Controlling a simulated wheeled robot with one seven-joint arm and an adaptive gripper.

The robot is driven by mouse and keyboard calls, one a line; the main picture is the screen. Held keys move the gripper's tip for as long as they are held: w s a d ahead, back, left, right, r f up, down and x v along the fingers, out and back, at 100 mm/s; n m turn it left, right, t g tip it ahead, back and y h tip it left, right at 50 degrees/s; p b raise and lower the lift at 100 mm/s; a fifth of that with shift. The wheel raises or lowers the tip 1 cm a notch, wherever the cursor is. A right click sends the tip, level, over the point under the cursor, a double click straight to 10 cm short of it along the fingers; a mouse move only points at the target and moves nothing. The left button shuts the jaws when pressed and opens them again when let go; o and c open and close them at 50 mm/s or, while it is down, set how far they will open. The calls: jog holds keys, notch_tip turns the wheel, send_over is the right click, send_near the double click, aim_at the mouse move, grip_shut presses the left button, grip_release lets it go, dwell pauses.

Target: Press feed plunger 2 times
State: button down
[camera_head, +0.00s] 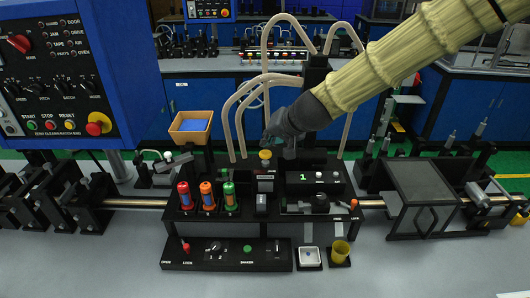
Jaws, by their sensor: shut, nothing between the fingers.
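A black machine block (330,160) stands on the grey bench. A yellow-topped knob (265,154), which looks like the feed plunger, stands upright at its middle, above a small label plate. My gripper (268,140), dark at the end of a tan-sleeved arm, comes in from the upper right. It is shut and empty, with its fingertips just above the yellow knob. I cannot tell whether they touch it. A small display (303,176) to the right shows a green digit that looks like 1.
Red, orange and green cylinders (207,196) stand left of the knob. A black control strip (226,253) lies in front. A blue control panel (60,70) hangs at upper left. Pale hoses (237,110) rise behind. A tan bin (191,127) stands back left. The front bench is mostly clear.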

aim_at(268, 151)
jog(key=shift+f, duration=0.25)
jog(key=shift+f, duration=0.2)
jog(key=shift+f+b, duration=1.05)
jog(key=shift+f, duration=0.25)
dwell(2.0)
jog(key=shift+r, duration=0.1)
jog(key=shift+r+p, duration=1.55)
jog(key=shift+r, duration=0.1)
jog(key=shift+r, duration=0.1)
jog(key=shift+r+p, duration=2.1)
jog(key=shift+r, duration=0.3)
